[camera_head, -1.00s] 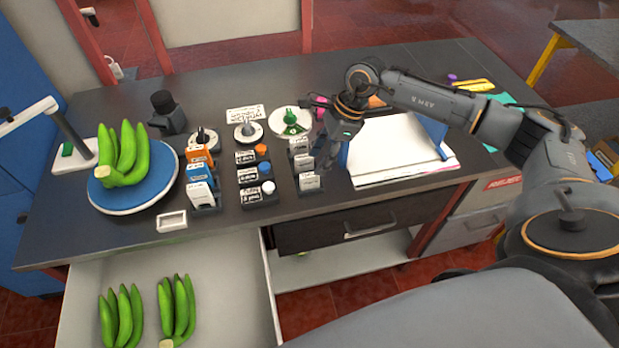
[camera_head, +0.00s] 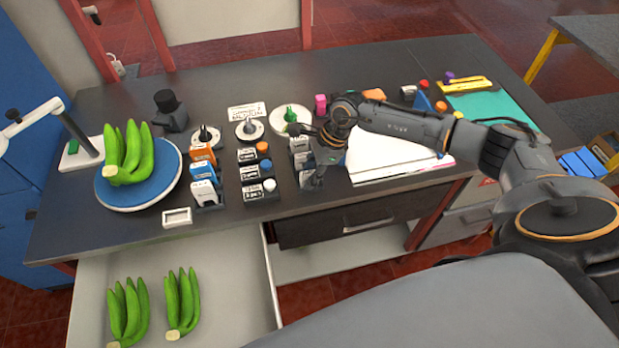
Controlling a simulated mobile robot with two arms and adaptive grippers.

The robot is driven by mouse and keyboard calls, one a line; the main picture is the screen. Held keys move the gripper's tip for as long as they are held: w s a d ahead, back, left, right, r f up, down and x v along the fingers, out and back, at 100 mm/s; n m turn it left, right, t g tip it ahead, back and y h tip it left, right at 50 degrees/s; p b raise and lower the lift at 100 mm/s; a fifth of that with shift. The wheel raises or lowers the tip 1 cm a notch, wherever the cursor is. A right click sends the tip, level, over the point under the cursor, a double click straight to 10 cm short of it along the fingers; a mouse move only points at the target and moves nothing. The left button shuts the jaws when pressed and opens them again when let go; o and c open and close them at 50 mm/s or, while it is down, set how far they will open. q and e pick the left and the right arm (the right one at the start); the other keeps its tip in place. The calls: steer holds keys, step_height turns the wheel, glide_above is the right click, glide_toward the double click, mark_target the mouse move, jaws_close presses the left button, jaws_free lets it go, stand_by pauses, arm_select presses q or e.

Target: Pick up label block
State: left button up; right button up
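Grey label blocks with pale faces stand in a short column on the dark table, and the back one (camera_head: 299,145) shows beside my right gripper (camera_head: 316,180). That gripper points down at the front end of this column. Its fingers overlap the front block (camera_head: 305,180), so I cannot tell whether they touch it or are open or shut. Black label blocks (camera_head: 250,173) with white text, an orange block (camera_head: 202,153) and a blue block (camera_head: 203,170) stand to the left. My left gripper is not in view.
Green bananas (camera_head: 128,155) lie on a blue round plate (camera_head: 165,188) at left. More bananas (camera_head: 182,303) lie in the open drawer (camera_head: 225,290) below. White paper (camera_head: 385,150) lies right of the gripper.

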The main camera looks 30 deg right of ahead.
jaws_close()
steer(key=shift+r, duration=0.1)
